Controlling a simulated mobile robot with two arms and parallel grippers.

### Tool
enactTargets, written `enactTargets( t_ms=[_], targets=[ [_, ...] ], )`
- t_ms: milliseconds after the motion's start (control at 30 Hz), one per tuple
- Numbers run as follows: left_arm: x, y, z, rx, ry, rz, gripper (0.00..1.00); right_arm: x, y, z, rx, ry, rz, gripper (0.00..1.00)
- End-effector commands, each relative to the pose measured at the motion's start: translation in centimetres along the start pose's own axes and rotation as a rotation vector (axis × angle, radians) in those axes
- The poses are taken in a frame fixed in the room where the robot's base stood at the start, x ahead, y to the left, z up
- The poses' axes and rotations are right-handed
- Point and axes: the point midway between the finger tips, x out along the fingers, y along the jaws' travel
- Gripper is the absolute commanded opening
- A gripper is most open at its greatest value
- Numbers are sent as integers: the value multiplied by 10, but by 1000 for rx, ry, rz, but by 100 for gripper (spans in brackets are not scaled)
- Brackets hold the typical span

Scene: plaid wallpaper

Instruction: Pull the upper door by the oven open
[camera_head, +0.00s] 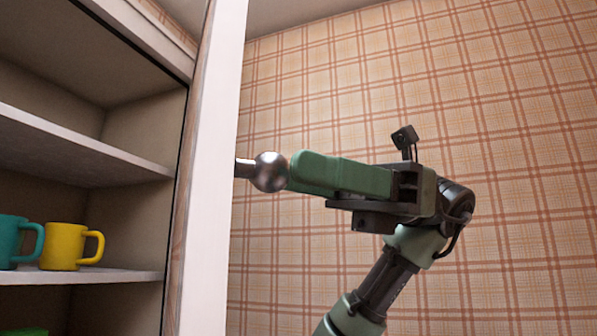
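The upper cabinet door (212,180) stands open, seen nearly edge-on, swung out from the cabinet at the left. A round metal knob (270,172) sticks out from its right face. My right gripper (294,172) comes in from the right, with its green fingertips right at the knob's right side. The knob shows almost whole; I cannot tell if the fingertips touch it. The fingers overlap from this side, so their gap is hidden. My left gripper is not in view. The oven is not in view.
The open cabinet has shelves (85,148). A teal mug (12,245) and a yellow mug (62,247) stand on the lower shelf, with a green thing below at the picture's edge. A plaid wall (510,120) lies behind my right arm.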

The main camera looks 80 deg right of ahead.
Motion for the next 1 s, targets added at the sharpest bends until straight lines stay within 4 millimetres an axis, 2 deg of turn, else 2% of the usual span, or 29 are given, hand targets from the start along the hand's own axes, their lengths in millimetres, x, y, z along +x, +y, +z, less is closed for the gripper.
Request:
enactTargets(
  t_ms=[267, 700, 1000],
  targets=[
    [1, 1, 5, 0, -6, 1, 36, -5, 0, 0, -1, 0, 0, 52],
    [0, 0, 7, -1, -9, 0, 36, -72, 0, 1, 1, -2, -2, 52],
    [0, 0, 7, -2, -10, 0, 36, -80, 0, -1, -1, 0, 0, 52]
  ],
)
